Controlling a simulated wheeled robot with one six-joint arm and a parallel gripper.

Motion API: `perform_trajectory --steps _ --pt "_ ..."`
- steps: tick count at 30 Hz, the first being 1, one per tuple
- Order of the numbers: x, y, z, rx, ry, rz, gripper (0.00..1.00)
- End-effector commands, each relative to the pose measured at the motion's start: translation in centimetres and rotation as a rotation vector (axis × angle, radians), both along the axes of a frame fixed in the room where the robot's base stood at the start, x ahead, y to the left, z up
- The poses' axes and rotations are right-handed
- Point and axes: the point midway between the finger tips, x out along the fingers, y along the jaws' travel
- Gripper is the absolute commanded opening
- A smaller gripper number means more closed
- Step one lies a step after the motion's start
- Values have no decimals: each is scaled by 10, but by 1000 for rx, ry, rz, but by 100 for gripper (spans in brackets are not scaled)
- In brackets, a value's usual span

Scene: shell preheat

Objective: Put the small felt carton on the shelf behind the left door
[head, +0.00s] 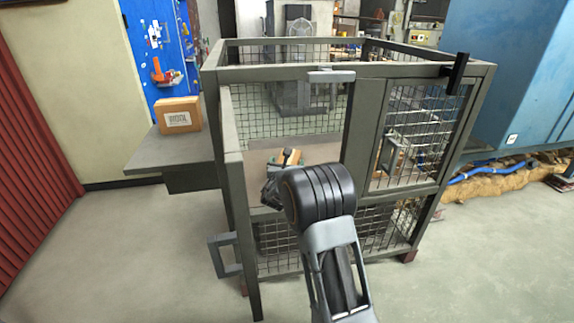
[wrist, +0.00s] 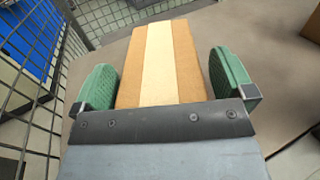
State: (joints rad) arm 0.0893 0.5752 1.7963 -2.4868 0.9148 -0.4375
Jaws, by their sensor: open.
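A small brown carton (head: 290,156) with a pale tape stripe lies on the shelf (head: 322,152) in the left bay of the mesh cage. In the wrist view the carton (wrist: 160,60) lies between the green pads of my gripper (wrist: 165,80). The pads are open, with a narrow gap at each side of the carton. My gripper (head: 285,165) reaches in through the left doorway, partly hidden by my wrist. The left door (head: 232,190) stands open, seen nearly edge-on. No felt label is legible on this carton.
The right mesh door (head: 415,130) is shut, with a brown box (head: 390,155) behind it. A labelled carton (head: 178,116) stands on a side shelf (head: 170,152) outside, at left. The cage post and mesh lie close around my arm. Floor at left is clear.

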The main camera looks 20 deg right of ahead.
Motion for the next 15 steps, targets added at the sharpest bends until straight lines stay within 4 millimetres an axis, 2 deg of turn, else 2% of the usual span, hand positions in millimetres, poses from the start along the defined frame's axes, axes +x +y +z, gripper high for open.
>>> perform_trajectory --steps 5,8,15 --pt "-2 2 4 0 1 1 100" --pt "-12 9 6 0 2 2 100" --pt "-51 36 7 0 4 3 100"
